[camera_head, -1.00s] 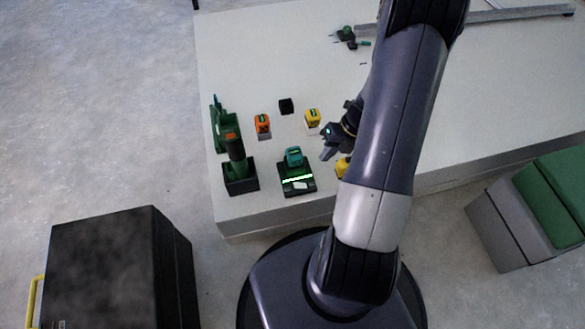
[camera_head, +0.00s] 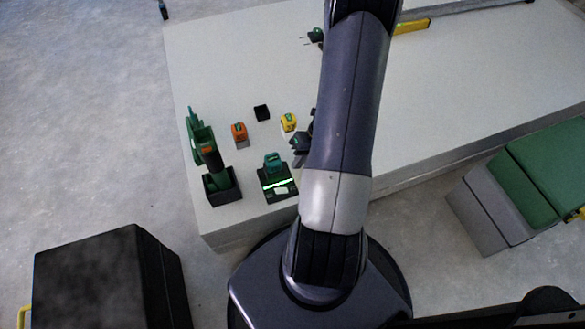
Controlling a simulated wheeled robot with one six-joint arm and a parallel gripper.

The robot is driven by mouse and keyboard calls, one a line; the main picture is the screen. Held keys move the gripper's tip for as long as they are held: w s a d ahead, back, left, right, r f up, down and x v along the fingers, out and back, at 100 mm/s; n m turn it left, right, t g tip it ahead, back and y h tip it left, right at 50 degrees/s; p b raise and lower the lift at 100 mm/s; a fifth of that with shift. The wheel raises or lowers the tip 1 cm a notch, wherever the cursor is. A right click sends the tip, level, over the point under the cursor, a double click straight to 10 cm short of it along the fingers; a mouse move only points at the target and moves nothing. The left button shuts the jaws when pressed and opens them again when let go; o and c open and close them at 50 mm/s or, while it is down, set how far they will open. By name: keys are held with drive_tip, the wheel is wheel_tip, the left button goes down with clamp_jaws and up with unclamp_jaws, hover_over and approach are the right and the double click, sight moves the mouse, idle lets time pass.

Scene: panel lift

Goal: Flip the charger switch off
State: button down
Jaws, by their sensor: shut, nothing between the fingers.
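The charger (camera_head: 267,196) is a dark block on the white table. It has a glowing green strip and a pale rectangular piece on its front part, which may be the switch (camera_head: 281,190). A teal battery (camera_head: 273,163) sits on its back part. My gripper (camera_head: 297,153) is just right of the charger and battery, partly hidden behind my arm. Its fingers are small and dark; it is shut and holds nothing. I cannot tell its height above the table or whether it touches anything.
An orange battery (camera_head: 239,131), a yellow battery (camera_head: 289,121) and a black block (camera_head: 262,112) stand behind the charger. A green drill (camera_head: 200,140) stands in a dark holder (camera_head: 222,192) to its left. A black cabinet (camera_head: 105,275) and a green-topped box (camera_head: 535,175) are on the floor.

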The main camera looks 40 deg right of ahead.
drive_tip(key=b, duration=0.5)
approach(279, 190)
drive_tip(key=x, duration=0.5)
drive_tip(key=shift+a+f, duration=0.1)
drive_tip(key=shift+b+x, duration=0.3)
drive_tip(key=shift+x, duration=0.5)
drive_tip(key=shift+a, duration=0.1)
drive_tip(key=shift+a+p, duration=0.2)
drive_tip(key=shift+p, duration=0.1)
drive_tip(key=shift+d, duration=0.25)
drive_tip(key=shift+s+d+f+p, duration=0.15)
drive_tip(key=shift+d+p, duration=0.15)
drive_tip(key=shift+d, duration=0.3)
